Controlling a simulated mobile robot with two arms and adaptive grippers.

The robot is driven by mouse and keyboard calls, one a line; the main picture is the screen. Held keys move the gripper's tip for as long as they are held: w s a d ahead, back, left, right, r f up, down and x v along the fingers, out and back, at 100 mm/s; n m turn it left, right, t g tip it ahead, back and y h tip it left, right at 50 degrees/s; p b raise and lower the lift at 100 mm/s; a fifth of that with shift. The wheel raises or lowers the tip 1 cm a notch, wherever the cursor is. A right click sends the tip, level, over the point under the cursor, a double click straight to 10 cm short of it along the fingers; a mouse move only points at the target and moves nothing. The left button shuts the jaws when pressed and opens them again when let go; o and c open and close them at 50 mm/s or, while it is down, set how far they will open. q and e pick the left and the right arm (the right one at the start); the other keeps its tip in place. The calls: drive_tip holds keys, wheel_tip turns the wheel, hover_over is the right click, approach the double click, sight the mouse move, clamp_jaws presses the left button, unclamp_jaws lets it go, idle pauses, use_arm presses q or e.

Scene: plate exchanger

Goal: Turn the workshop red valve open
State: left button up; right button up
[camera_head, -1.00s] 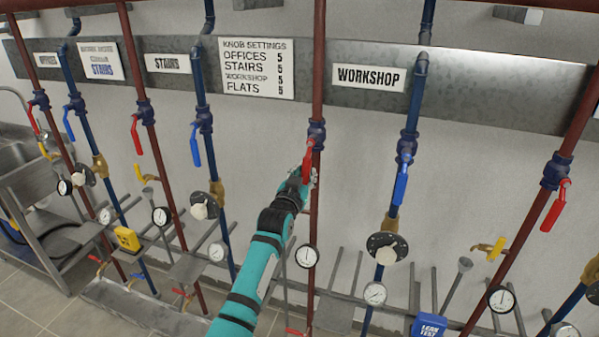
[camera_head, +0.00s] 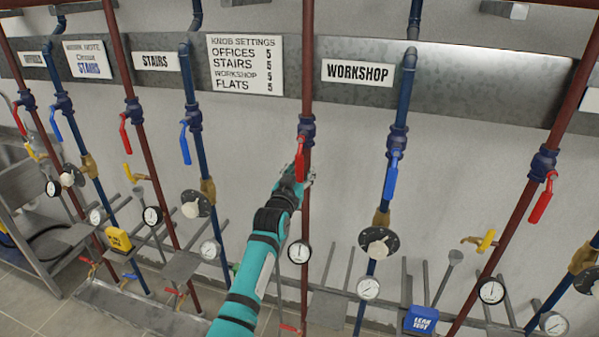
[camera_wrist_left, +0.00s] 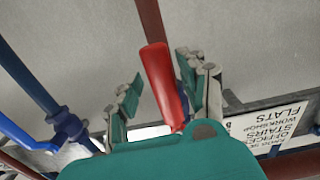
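The workshop red valve has a red lever handle (camera_head: 300,157) that hangs down along the dark red pipe, left of the WORKSHOP sign (camera_head: 358,73). Its blue valve body (camera_head: 307,130) is above. My left gripper (camera_head: 301,181) is at the lower part of this handle. In the left wrist view, the red handle (camera_wrist_left: 162,80) stands between the two fingers of my left gripper (camera_wrist_left: 166,92), nearer the right finger. The fingers are apart, with a clear gap on the left side of the handle. My right gripper is not in view.
A blue-handled valve (camera_head: 391,176) is on the blue pipe to the right. Another red handle (camera_head: 541,200) is farther right. A pressure gauge (camera_head: 299,252) is below on the same red pipe. The grey wall between the pipes is clear.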

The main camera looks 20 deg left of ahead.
use_arm(q)
drive_tip(key=shift+s+a+r, duration=0.1)
drive_tip(key=shift+s, duration=2.9)
drive_tip(key=shift+s+a, duration=0.1)
drive_tip(key=shift+s, duration=2.9)
